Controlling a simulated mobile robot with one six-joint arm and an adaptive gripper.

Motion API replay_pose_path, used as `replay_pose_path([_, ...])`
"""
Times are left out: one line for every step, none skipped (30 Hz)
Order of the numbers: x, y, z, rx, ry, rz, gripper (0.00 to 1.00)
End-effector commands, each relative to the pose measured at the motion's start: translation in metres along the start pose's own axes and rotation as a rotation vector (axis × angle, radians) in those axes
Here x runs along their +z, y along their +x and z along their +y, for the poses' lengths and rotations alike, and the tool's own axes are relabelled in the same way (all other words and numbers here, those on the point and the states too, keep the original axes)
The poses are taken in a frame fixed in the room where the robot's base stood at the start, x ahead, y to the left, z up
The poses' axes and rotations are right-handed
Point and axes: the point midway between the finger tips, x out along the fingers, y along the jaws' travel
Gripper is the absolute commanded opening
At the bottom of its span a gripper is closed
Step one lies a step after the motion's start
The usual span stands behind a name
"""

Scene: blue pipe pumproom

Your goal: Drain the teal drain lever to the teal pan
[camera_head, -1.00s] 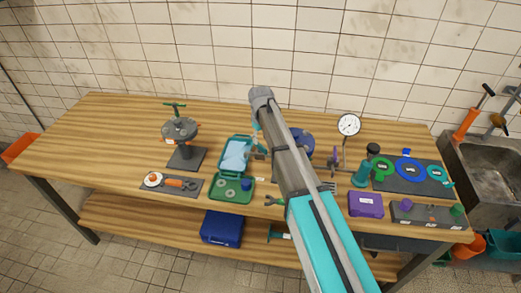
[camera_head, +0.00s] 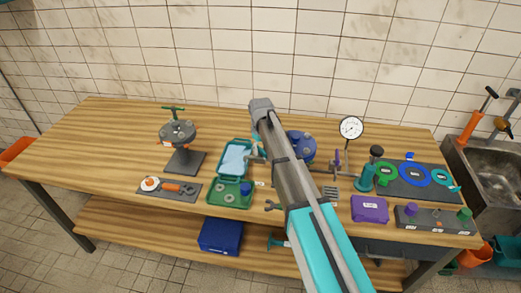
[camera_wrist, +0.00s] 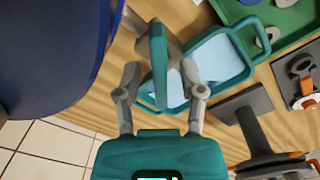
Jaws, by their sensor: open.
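The teal drain lever (camera_wrist: 158,68) stands between the two fingers of my gripper (camera_wrist: 160,88) in the wrist view. The fingers are open, one on each side of the lever, and I cannot tell whether either touches it. The teal pan (camera_wrist: 229,84) lies just beyond, with a flat light-blue inside. In the head view the pan (camera_head: 234,177) sits on the bench left of my arm, which hides most of my gripper and the lever.
A blue rounded body (camera_wrist: 45,50) fills the left of the wrist view, close to my gripper. A green tray (camera_head: 230,200) adjoins the pan in front. A grey stand (camera_head: 184,160) is to the left. The bench's far left is clear.

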Motion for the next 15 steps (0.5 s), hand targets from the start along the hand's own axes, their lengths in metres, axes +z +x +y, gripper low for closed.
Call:
replay_pose_path([0.0, -0.0001, 0.0, 0.0, 0.0, 0.0, 0.51])
replay_pose_path([0.0, -0.0001, 0.0, 0.0, 0.0, 0.0, 0.51])
replay_pose_path([0.0, -0.0001, 0.0, 0.0, 0.0, 0.0, 0.44])
replay_pose_path([0.0, -0.0001, 0.0, 0.0, 0.0, 0.0, 0.38])
replay_pose_path([0.0, -0.0001, 0.0, 0.0, 0.0, 0.0, 0.33])
replay_pose_path([0.0, -0.0001, 0.0, 0.0, 0.0, 0.0, 0.25])
replay_pose_path([0.0, -0.0001, 0.0, 0.0, 0.0, 0.0, 0.2])
replay_pose_path([0.0, -0.0001, 0.0, 0.0, 0.0, 0.0, 0.14])
replay_pose_path([0.0, -0.0001, 0.0, 0.0, 0.0, 0.0, 0.07])
replay_pose_path([0.0, -0.0001, 0.0, 0.0, 0.0, 0.0, 0.01])
replay_pose_path([0.0001, -0.0001, 0.0, 0.0, 0.0, 0.0, 0.0])
replay_pose_path([0.0001, 0.0, 0.0, 0.0, 0.0, 0.0, 0.0])
replay_pose_path([0.0001, 0.0, 0.0, 0.0, 0.0, 0.0, 0.0])
replay_pose_path([0.0001, 0.0, 0.0, 0.0, 0.0, 0.0, 0.0])
replay_pose_path([0.0001, 0.0, 0.0, 0.0, 0.0, 0.0, 0.0])
